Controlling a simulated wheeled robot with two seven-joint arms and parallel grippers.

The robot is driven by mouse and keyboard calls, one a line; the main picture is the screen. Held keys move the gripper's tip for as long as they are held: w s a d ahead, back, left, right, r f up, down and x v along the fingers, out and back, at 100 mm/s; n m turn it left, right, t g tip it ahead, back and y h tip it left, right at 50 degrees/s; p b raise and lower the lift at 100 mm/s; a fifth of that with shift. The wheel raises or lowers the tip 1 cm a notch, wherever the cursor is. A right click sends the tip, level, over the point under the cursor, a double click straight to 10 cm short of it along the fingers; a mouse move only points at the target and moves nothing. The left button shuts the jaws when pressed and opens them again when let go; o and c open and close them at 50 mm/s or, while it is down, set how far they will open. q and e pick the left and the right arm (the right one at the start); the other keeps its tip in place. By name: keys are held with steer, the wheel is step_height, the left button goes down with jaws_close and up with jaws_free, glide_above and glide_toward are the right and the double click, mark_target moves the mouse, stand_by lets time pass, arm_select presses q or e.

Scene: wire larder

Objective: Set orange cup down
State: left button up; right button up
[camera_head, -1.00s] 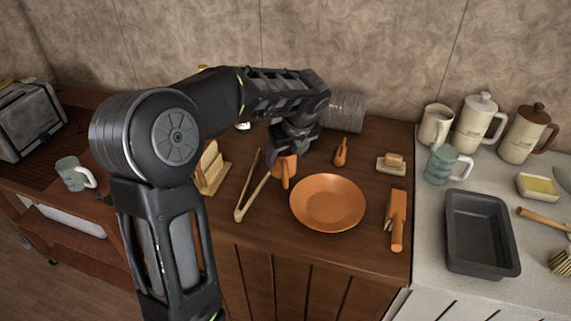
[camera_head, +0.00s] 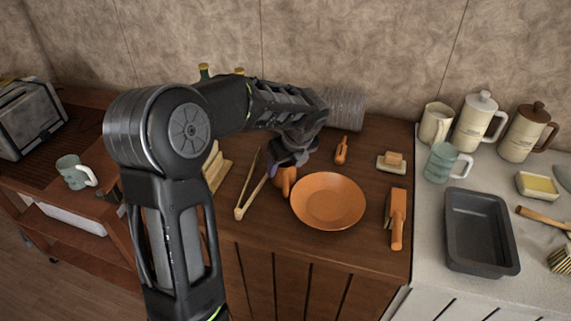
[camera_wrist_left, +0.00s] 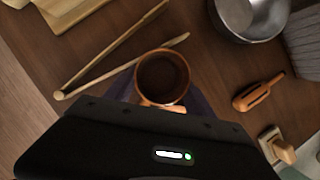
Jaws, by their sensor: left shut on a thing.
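The orange cup (camera_head: 285,180) shows in the head view between the wooden tongs and the orange plate, partly hidden by my left gripper (camera_head: 284,168). In the left wrist view the cup (camera_wrist_left: 163,78) is seen from above, upright with its dark inside open. My left gripper is shut on the cup; its fingers are mostly hidden under the wrist housing. I cannot tell whether the cup's base touches the counter. My right gripper is not in view.
The orange plate (camera_head: 328,202) lies close to the right of the cup. Wooden tongs (camera_head: 248,187) lie just left of it. A metal pot (camera_wrist_left: 247,18) stands behind.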

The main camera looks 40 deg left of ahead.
arm_select(q)
steer(key=o, duration=1.7)
steer(key=shift+f, duration=0.1)
steer(key=v, duration=1.2)
steer(key=shift+c, duration=0.6)
